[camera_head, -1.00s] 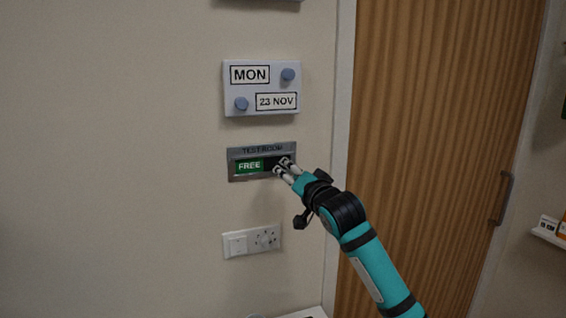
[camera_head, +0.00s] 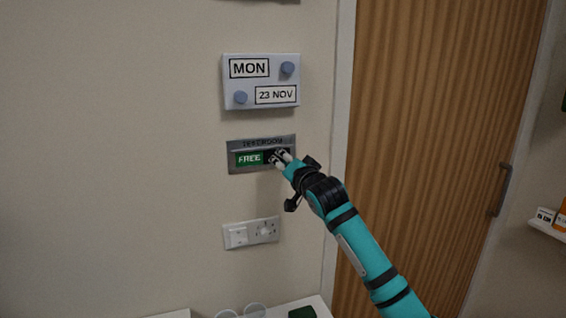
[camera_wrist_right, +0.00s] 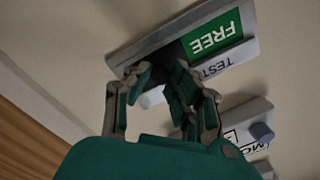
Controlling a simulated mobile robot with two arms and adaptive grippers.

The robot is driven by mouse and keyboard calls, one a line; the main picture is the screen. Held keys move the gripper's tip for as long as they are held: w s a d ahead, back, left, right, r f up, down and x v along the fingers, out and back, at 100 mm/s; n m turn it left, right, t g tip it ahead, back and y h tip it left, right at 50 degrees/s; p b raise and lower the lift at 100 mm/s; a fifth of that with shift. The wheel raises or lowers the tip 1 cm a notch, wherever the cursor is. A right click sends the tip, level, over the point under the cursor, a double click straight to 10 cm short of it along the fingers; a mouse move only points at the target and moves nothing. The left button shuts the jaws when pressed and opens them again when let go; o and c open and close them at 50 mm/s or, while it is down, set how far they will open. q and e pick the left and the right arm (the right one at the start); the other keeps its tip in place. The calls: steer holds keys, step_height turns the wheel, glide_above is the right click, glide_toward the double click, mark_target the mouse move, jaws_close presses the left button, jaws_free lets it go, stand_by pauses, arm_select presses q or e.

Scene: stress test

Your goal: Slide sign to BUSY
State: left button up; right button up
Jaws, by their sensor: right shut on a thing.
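The grey sign plate (camera_head: 233,166) labelled TEST ROOM is on the wall. Its green FREE panel (camera_head: 249,158) shows on the left of the slot, with a dark part to its right. In the wrist view the sign (camera_wrist_right: 150,48) appears upside down with FREE (camera_wrist_right: 213,37) readable. My right gripper (camera_head: 278,158) is at the right end of the sign. It is shut on a small part there, likely the slider, which the fingers mostly hide. In the wrist view the fingers (camera_wrist_right: 158,88) are at the sign's edge, with a small pale piece between them. My left gripper is not seen.
Above the sign is a calendar box (camera_head: 261,80) reading MON and 23 NOV, with two blue knobs. Below is a wall switch and socket (camera_head: 251,233). A wooden door (camera_head: 430,120) stands to the right. The wall to the left is clear.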

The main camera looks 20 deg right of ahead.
jaws_close()
steer(key=a, duration=0.8)
steer(key=shift+s, duration=0.15)
steer(key=shift+d, duration=0.25)
steer(key=o, duration=0.9)
jaws_free()
steer(key=shift+a, duration=0.1)
